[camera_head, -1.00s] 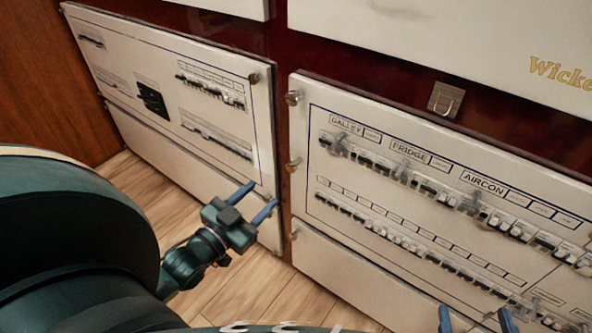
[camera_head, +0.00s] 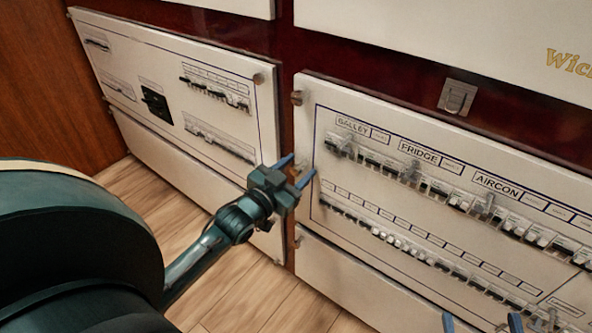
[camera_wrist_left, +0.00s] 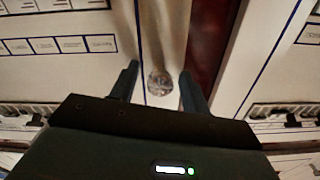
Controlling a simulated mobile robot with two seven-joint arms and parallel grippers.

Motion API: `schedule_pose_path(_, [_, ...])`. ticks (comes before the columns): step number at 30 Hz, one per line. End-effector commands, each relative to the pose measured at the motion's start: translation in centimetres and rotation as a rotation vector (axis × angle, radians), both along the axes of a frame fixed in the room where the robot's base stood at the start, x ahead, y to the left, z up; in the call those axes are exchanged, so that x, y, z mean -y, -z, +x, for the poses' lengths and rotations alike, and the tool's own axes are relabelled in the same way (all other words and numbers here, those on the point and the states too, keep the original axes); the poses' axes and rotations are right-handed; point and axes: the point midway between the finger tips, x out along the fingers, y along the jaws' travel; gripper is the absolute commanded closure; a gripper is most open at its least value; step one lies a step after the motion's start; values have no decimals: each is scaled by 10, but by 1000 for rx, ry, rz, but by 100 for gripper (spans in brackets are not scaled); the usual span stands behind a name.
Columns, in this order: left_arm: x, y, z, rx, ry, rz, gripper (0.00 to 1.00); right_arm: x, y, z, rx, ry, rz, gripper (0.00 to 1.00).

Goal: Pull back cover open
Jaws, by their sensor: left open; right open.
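The right-hand white breaker cover (camera_head: 400,125) has labels GALLEY, FRIDGE and AIRCON and rows of switches. It lies flat in its frame. Small round metal knobs run along its left edge. My left gripper (camera_head: 295,171) is open with its blue fingertips at the middle knob, which is mostly hidden in the head view. In the left wrist view that knob (camera_wrist_left: 160,82) shows between the two open fingers (camera_wrist_left: 158,92), and no grip on it is visible. My right gripper (camera_head: 482,323) is at the bottom edge, only its spread blue fingertips showing.
A second white panel (camera_head: 165,60) with switches and knobs stands to the left across a dark red strip. A metal latch (camera_head: 457,97) is on the red wood above the breaker cover. The wooden floor (camera_head: 265,290) below is clear.

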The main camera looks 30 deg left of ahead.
Motion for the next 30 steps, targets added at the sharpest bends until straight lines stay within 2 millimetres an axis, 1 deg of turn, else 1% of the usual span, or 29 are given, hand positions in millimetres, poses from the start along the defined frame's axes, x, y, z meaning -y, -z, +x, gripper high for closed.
schedule_pose_path(2, [0,0,0,0,0,0,53,0,0,0,0,0,0,33])
schedule_pose_path(19, [0,0,0,0,0,0,99,0,0,0,-1,0,0,33])
schedule_pose_path(30, [0,0,-1,0,-1,-1,100,0,-1,0,-2,0,-1,33])
